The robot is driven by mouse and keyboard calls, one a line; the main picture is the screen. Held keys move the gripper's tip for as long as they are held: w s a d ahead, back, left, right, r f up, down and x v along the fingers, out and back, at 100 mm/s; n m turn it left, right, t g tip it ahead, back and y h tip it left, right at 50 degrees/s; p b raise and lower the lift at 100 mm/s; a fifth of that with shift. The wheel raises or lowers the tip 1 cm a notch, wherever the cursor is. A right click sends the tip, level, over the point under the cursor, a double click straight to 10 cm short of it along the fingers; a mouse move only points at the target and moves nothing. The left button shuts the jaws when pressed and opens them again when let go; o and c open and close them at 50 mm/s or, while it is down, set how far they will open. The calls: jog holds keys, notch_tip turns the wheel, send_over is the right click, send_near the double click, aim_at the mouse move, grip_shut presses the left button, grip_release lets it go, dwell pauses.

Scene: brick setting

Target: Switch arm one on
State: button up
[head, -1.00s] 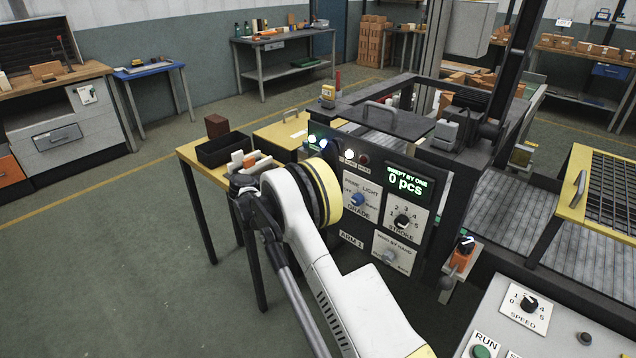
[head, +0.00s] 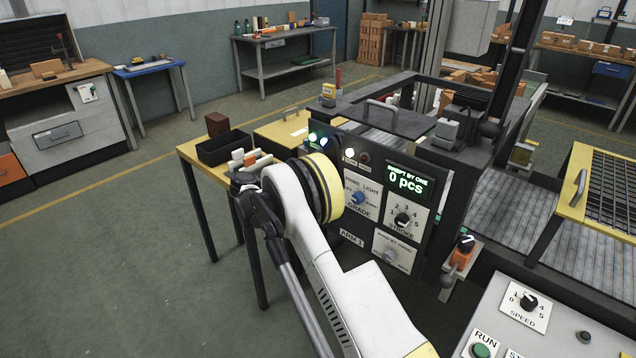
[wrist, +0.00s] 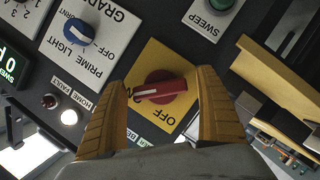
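The red rotary switch (wrist: 165,88) sits on a yellow plate (wrist: 158,62) in the wrist view. Its handle lies nearly level in the picture, with the white mark at the left end beside a partly covered label that seems to read ON. The OFF label (wrist: 160,118) is below the knob. My gripper (wrist: 165,82) is open, with one orange finger on each side of the knob. I cannot tell whether either finger touches it. In the head view my arm hides the switch and my gripper. The ARM 1 label (head: 351,238) shows on the black panel (head: 345,222).
A blue grade knob (wrist: 82,32) and a green sweep button (wrist: 221,4) are near the switch. The panel's display (head: 408,180) reads 0 pcs. A black bin (head: 224,148) stands on a yellow table left of the panel. A control desk (head: 530,325) is at lower right.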

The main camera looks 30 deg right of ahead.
jog(key=v, duration=1.2)
